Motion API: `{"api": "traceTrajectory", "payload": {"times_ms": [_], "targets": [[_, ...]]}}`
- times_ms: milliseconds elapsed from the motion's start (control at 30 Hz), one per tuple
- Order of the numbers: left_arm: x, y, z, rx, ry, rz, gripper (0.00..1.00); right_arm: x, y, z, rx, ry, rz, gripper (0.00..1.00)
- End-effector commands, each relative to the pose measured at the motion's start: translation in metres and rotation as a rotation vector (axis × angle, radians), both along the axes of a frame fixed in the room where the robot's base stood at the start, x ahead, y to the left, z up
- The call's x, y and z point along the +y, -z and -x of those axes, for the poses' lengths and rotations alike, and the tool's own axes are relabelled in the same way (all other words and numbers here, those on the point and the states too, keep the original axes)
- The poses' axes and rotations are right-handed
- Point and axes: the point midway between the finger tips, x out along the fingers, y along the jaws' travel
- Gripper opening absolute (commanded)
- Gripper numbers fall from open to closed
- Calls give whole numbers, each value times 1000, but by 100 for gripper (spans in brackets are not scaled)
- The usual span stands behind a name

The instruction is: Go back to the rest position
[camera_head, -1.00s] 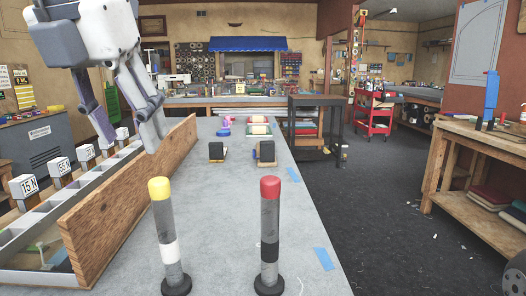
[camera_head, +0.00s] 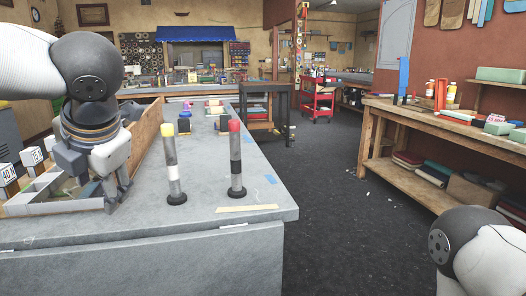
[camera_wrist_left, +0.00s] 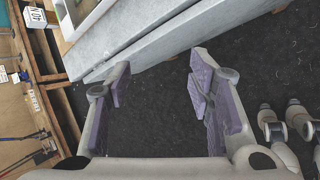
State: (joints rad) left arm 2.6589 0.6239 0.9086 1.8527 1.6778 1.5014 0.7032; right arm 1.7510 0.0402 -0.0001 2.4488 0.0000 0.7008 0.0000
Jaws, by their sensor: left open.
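My left gripper (camera_head: 100,182) hangs over the left front part of the grey table (camera_head: 130,230), beside the divided tray (camera_head: 60,186). In the left wrist view the left gripper (camera_wrist_left: 158,85) has its fingers spread with nothing between them; the dark floor and the table edge show beyond. A yellow-topped grey roll (camera_head: 170,160) and a red-topped one (camera_head: 235,160) stand upright on dark round bases, to the right of the left gripper and apart from it. My right arm shows at the lower right; its gripper is out of view.
The wooden board (camera_head: 146,135) stands along the tray's right side. Labelled blocks (camera_head: 8,174) stand at the tray's left. A wooden workbench (camera_head: 440,130) stands at the right. Dark floor (camera_head: 335,200) between the table and workbench is largely clear.

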Motion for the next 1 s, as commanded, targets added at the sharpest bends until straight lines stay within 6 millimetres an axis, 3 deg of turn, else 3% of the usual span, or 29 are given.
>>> {"api": "traceTrajectory", "payload": {"times_ms": [33,133,200,267,300,367,400,467,500,600,733,833,1000], "targets": [[3,41,-11,49,104,-124,48,0,1,1,3,0,0,40],[3,128,-24,160,439,-394,48,0,1,1,5,0,0,40],[-5,193,-16,263,741,-551,48,0,0,2,6,0,0,40],[-15,248,5,357,1017,-641,48,0,0,2,6,0,0,40],[-23,282,25,416,1197,-679,48,0,0,2,6,0,0,40],[-33,326,63,500,1466,-705,48,0,0,2,5,0,0,40],[-38,352,92,550,1639,-705,48,0,0,2,5,0,0,40],[-44,384,142,616,1895,-679,48,0,0,1,4,0,0,40],[-46,399,176,651,2054,-646,48,0,0,1,4,0,0,40],[-46,421,255,706,2395,-537,48,0,0,1,4,0,0,40],[-41,426,322,723,2668,-401,48,0,0,1,4,0,0,40],[-39,425,342,721,2754,-350,48,0,0,1,4,0,0,40],[-39,425,345,718,2766,-343,48,0,0,2,4,0,0,40]]}}
